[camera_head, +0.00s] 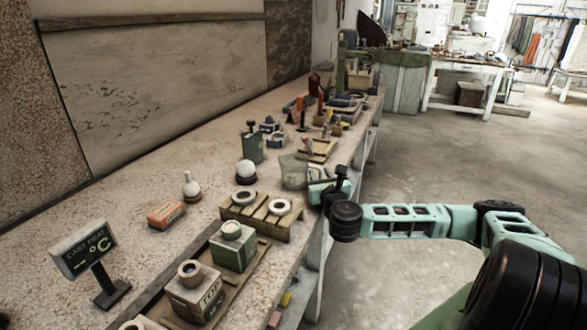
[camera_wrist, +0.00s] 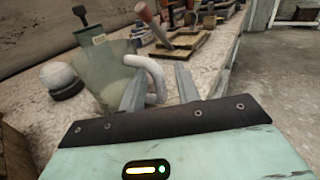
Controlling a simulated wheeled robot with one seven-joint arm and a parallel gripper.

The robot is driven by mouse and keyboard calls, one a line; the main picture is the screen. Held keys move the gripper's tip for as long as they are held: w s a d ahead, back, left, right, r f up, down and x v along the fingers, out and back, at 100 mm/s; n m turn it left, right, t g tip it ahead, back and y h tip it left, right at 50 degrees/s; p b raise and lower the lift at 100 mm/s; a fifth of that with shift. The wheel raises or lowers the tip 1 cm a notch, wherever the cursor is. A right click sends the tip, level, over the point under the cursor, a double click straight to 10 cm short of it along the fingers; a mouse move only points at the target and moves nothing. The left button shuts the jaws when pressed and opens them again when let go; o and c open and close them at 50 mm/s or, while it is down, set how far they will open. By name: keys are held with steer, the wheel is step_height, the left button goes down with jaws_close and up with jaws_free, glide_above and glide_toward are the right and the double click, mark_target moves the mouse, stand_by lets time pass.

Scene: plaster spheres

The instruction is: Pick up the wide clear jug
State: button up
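The wide clear jug (camera_head: 293,172) stands on the long bench near its right edge, in the middle of the head view. In the wrist view its see-through body (camera_wrist: 108,72) is left of centre, with a pale looped handle (camera_wrist: 157,72) on its right side. My gripper (camera_head: 322,184) is at the jug's right side. In the wrist view my gripper's fingers (camera_wrist: 160,88) are apart, one on each side of the handle's outer part. I see no clear contact. The fingers hide part of the handle and lower jug.
A green canister (camera_head: 252,147) stands behind the jug. A white ball on a dark base (camera_head: 246,172) is to its left. A wooden slatted stand with rings (camera_head: 262,222) is in front. Tools and small trays (camera_head: 319,150) lie beyond. The floor right of the bench is open.

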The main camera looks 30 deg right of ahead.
jaws_close()
steer(key=shift+r, duration=0.1)
step_height(320, 180, up, 10)
stand_by(0.6)
